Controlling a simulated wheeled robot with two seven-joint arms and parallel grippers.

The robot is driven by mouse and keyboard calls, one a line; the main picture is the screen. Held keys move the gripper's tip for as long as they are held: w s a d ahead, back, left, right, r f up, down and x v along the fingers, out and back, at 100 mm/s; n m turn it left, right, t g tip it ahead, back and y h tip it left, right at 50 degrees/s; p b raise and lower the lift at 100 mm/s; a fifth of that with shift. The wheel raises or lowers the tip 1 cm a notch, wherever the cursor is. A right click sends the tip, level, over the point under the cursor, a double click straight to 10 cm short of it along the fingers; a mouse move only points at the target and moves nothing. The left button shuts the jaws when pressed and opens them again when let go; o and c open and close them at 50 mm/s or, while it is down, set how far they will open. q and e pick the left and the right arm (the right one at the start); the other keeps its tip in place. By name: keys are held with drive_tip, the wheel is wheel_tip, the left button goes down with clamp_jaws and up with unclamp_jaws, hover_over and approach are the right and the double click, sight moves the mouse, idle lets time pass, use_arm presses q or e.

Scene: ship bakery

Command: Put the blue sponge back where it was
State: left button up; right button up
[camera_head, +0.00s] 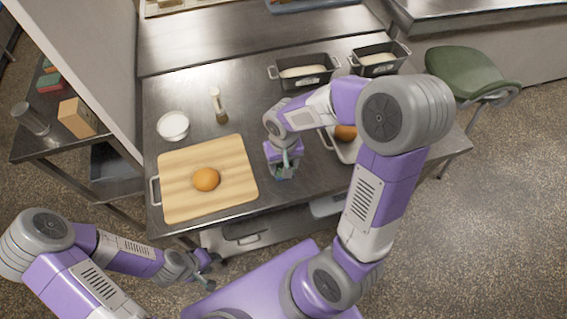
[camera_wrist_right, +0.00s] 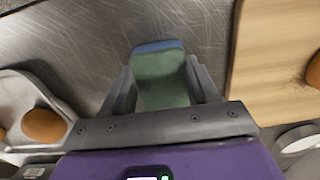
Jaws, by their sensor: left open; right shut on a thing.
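The blue sponge (camera_wrist_right: 160,75) sits between the fingers of my right gripper (camera_wrist_right: 164,92) in the right wrist view. It has a blue edge and a green broad face. In the head view my right gripper (camera_head: 285,168) is over the steel table, right of the cutting board, shut on the sponge, which is mostly hidden there. I cannot tell whether the sponge touches the table. My left gripper (camera_head: 205,264) is open and empty, low in front of the table's near edge.
The wooden board (camera_head: 230,152) holds an orange-brown bun (camera_head: 206,179). A white bowl (camera_head: 173,126), a brush-like tool (camera_head: 217,105) and two loaf tins (camera_head: 303,72) stand behind. A tray (camera_head: 345,153) with buns lies right. A side table has a cardboard box (camera_head: 77,118) and small coloured blocks (camera_head: 49,81).

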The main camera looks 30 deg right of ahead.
drive_tip(key=shift+f, duration=0.2)
drive_tip(key=o, duration=1)
drive_tip(key=shift+r, duration=0.15)
drive_tip(key=shift+r, duration=0.3)
wheel_tip(320, 180, up, 12)
drive_tip(key=p, duration=0.3)
drive_tip(key=shift+f, duration=0.2)
